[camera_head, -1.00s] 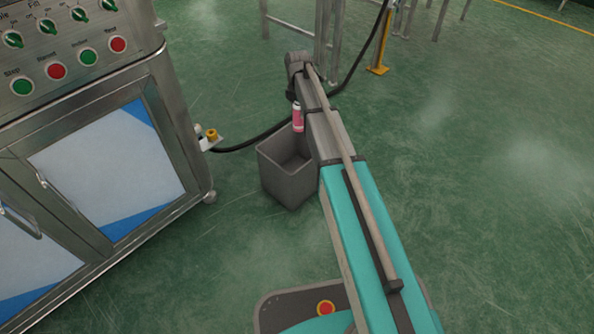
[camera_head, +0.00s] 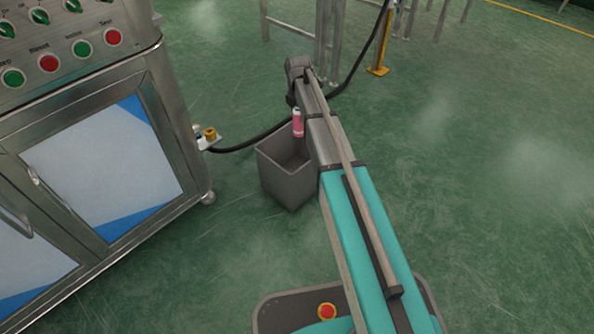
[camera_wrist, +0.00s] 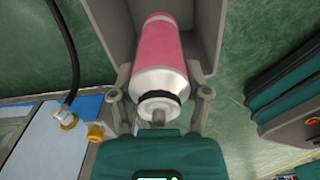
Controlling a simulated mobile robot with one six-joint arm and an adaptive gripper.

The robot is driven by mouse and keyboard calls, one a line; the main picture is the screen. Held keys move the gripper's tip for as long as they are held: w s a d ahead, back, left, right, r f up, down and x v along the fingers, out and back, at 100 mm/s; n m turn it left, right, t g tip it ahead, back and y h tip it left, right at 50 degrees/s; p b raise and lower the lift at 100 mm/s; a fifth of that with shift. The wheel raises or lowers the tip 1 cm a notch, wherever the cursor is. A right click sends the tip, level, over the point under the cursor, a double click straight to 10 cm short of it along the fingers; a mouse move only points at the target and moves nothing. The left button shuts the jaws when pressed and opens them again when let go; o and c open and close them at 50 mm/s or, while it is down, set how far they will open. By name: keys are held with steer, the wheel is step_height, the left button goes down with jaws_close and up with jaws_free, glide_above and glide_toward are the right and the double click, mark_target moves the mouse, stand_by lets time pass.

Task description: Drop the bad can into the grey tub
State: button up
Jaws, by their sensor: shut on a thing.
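A pink can (camera_head: 298,123) with a silver-white end hangs upright over the grey tub (camera_head: 287,187), near its back rim. In the wrist view the can (camera_wrist: 162,50) lies between the two fingers of my gripper (camera_wrist: 160,82), which is shut on it. Its silver shoulder and dark-ringed valve point toward my gripper's palm. The grey tub's walls (camera_wrist: 205,30) show around the can's far end. The tub stands on the floor beside my arm, and its inside looks empty where I can see it. In the head view my gripper's fingers are too small to make out.
A steel cabinet (camera_head: 165,90) with knobs and buttons stands at the left. A small brass fitting (camera_head: 210,134) juts from its side, and a black hose (camera_head: 245,146) runs behind the tub. Metal legs (camera_head: 330,45) stand at the back. Green floor at right is clear.

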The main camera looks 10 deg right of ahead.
steer(key=shift+f+b, duration=1.15)
steer(key=shift+f, duration=0.35)
steer(key=o, duration=1.2)
steer(key=shift+s+r, duration=0.1)
steer(key=shift+s, duration=0.05)
